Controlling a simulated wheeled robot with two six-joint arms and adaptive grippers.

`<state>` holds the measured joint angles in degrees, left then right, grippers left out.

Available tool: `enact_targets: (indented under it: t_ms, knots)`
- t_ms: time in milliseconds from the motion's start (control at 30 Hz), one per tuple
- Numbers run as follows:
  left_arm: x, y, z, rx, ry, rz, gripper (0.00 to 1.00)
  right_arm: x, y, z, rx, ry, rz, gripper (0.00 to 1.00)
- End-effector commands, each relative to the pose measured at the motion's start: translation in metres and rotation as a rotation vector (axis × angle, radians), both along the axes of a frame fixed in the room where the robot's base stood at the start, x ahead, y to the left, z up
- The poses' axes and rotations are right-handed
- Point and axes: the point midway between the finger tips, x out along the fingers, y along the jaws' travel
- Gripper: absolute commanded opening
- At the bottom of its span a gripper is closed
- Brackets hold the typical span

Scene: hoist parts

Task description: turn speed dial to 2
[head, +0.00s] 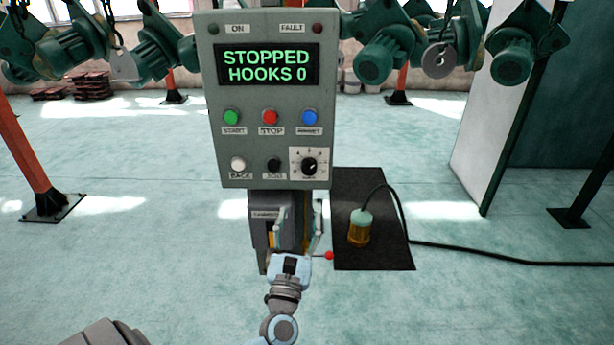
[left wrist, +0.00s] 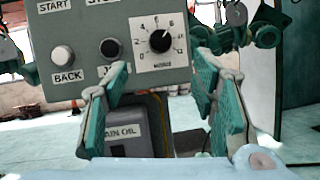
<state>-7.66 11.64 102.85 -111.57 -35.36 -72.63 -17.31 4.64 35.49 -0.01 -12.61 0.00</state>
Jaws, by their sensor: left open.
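The speed dial (head: 309,166) is a black knob on a white square plate at the lower right of the grey control panel (head: 207,110). In the left wrist view the dial (left wrist: 160,41) has its pointer up and to the right; the exact number is too small to read surely. My left gripper (head: 300,212) is below the panel, under the dial. In the left wrist view my left gripper (left wrist: 160,80) is open and empty, its green-padded fingers apart, with the dial above the gap between them. The right gripper is not in view.
The panel screen (head: 265,65) reads STOPPED, HOOKS 0. A black button (head: 274,164) and a white button (head: 238,163) sit left of the dial. A grey box (head: 262,232) is below the panel.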

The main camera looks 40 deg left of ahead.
Motion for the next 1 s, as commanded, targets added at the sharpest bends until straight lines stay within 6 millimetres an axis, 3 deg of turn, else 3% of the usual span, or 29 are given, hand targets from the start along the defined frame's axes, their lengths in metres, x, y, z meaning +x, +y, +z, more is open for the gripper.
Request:
enact_targets:
  t_ms: [200, 400, 600, 833, 1000]
  knots:
    - [0.050, 0.028, 0.027, -0.001, -0.001, 0.001, 0.53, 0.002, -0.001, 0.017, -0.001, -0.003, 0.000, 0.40]
    - [0.089, 0.050, 0.042, -0.005, 0.001, -0.001, 0.53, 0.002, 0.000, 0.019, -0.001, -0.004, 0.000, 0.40]
    - [0.102, 0.057, 0.047, -0.007, 0.002, -0.001, 0.53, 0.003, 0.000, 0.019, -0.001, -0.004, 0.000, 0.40]
    - [0.102, 0.057, 0.047, -0.007, 0.003, -0.002, 0.53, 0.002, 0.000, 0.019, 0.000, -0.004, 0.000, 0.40]
    - [0.102, 0.057, 0.047, -0.008, 0.003, -0.002, 0.25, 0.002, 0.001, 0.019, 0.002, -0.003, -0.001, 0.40]
